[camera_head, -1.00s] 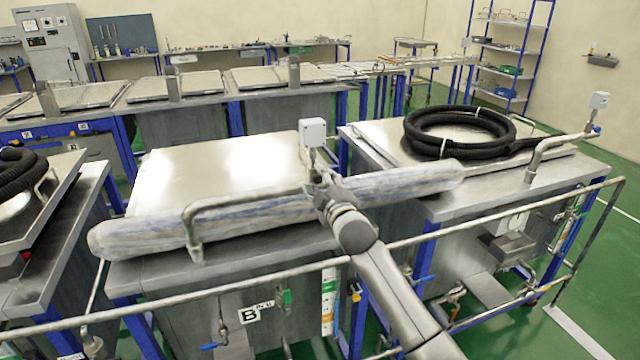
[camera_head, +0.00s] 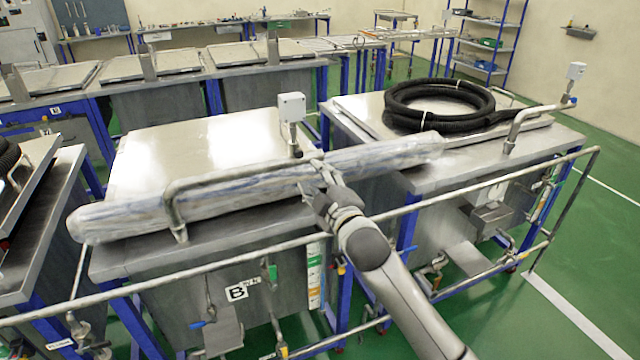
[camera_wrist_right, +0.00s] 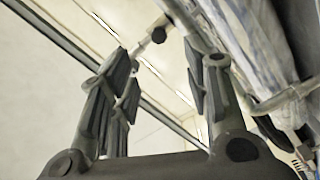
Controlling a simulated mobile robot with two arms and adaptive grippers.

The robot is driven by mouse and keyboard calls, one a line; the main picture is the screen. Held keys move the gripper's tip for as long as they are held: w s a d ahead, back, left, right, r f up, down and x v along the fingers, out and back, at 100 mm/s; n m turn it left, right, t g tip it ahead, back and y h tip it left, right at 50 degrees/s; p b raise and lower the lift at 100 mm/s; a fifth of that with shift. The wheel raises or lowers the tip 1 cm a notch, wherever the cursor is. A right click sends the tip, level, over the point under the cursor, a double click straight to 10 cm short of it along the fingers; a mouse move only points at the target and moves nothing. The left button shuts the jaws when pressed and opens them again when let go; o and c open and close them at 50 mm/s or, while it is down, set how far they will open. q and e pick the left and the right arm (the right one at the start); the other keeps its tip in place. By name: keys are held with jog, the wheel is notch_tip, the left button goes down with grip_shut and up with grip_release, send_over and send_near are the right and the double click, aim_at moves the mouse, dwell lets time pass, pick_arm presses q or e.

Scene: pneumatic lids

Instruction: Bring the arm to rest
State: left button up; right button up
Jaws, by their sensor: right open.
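My right arm comes in from the lower right in the head view. Its gripper (camera_head: 318,184) is beside the front of the wrapped roll and close to the pipe handle (camera_head: 235,180) of the middle steel tank (camera_head: 200,150). In the right wrist view the two fingers (camera_wrist_right: 160,85) are spread with nothing between them. The pale blue-white wrapped roll (camera_wrist_right: 250,40) shows at the right there. I cannot tell whether the gripper touches the handle. My left gripper is not in view.
The wrapped roll (camera_head: 120,219) lies across the middle tank towards the right tank. A black coiled hose (camera_head: 398,112) lies on the right tank (camera_head: 540,140). A rail (camera_head: 450,195) runs in front of the tanks. A grey box (camera_head: 292,107) stands on a post. Green floor (camera_head: 600,255) is free at right.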

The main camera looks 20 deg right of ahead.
jog(key=shift+s, duration=0.7)
jog(key=s+d+f+m+g+b, duration=0.1)
jog(key=s+f+g, duration=0.15)
jog(key=f, duration=1.05)
jog(key=s+f+m+g+b, duration=0.1)
jog(key=s+f+m+g, duration=0.15)
jog(key=f, duration=1.15)
jog(key=s+d+f+m+g+b, duration=0.1)
jog(key=s+f+g, duration=0.15)
jog(key=f, duration=1.05)
jog(key=s+f+m+g+b, duration=0.2)
jog(key=s+f+g, duration=0.2)
jog(key=s+f, duration=1.45)
jog(key=s+f+m+g, duration=0.1)
jog(key=s+f, duration=0.4)
jog(key=s, duration=0.5)
jog(key=s+a+f+m+g+b, duration=0.1)
jog(key=s+f, duration=0.4)
jog(key=s, duration=0.5)
jog(key=s+f+m+g, duration=0.1)
jog(key=s+f+g, duration=0.2)
jog(key=s, duration=0.7)
notch_tip(320, 180, down, 3)
jog(key=shift+s+a+r+h, duration=0.2)
jog(key=shift+s+a+h, duration=0.05)
jog(key=shift+s+h, duration=0.1)
jog(key=shift+g, duration=0.25)
